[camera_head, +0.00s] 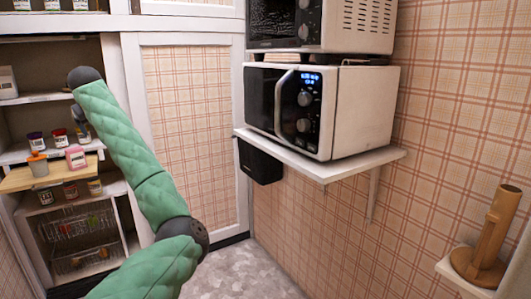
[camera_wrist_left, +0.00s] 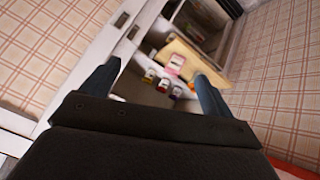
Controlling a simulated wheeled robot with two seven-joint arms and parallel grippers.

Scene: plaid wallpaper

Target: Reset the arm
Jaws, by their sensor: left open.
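My left arm (camera_head: 122,130), in green padded covering, rises from the bottom of the head view and bends at a dark joint. Its upper end stands in front of the open shelves on the left. My left gripper (camera_wrist_left: 157,70) shows in the left wrist view with its two dark fingers spread wide. Nothing is between the fingers touching them; small jars show beyond them. In the head view the gripper is mostly hidden behind the arm. My right arm and gripper are in neither view.
Open shelves hold several small jars (camera_head: 75,157) and a wooden board (camera_head: 20,180) that juts out. A white microwave (camera_head: 360,110) sits on a wall shelf (camera_head: 325,171), with another appliance (camera_head: 360,25) above. A wooden holder (camera_head: 490,235) stands at right. Bare floor (camera_head: 255,270) lies in the middle.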

